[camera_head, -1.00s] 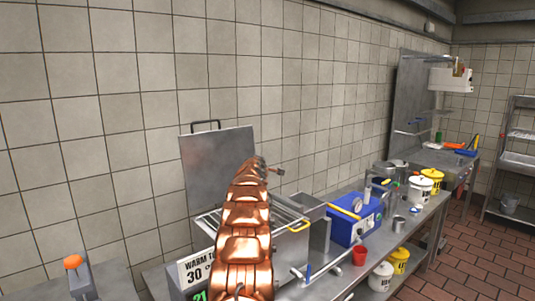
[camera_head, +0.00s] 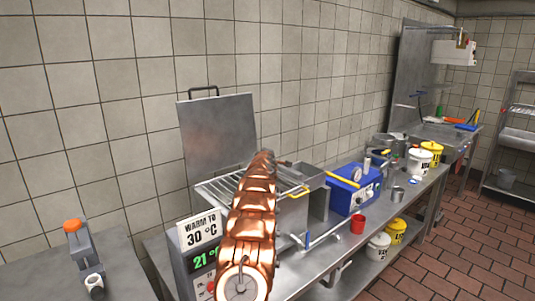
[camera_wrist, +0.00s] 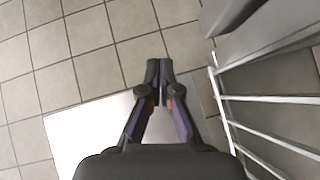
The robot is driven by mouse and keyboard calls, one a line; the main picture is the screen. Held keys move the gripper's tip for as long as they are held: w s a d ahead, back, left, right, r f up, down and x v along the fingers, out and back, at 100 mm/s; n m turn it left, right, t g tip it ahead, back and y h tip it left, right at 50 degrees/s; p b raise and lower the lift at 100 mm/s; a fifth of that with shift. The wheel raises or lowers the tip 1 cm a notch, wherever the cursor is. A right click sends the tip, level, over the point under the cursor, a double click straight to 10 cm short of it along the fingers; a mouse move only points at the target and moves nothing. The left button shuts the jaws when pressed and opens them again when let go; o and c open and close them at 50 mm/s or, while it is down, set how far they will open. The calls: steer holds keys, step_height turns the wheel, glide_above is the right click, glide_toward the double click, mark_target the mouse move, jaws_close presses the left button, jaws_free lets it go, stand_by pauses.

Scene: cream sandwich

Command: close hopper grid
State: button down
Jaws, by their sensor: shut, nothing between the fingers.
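The hopper grid (camera_head: 228,186) is a rack of metal bars with a yellow handle (camera_head: 299,192). It spans the top of the hopper machine (camera_head: 199,254); my copper arm hides its middle, so I cannot tell whether it lies fully flat. In the wrist view the grid bars (camera_wrist: 270,133) run along the right side. My gripper (camera_wrist: 159,68) is shut and empty, to the left of these bars and apart from them. In the head view it is mostly hidden behind my arm.
A metal lid (camera_head: 218,137) with a black handle stands upright behind the hopper. A sign (camera_head: 200,232) reads "WARM TO 30 °C" above a green display. A grey orange-topped device (camera_head: 83,248) is left.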

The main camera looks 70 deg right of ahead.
steer(key=shift+r, duration=0.1)
steer(key=s+a+r+p, duration=0.3)
steer(key=s+r, duration=0.3)
steer(key=r, duration=0.5)
steer(key=shift+a, duration=0.25)
stand_by(0.5)
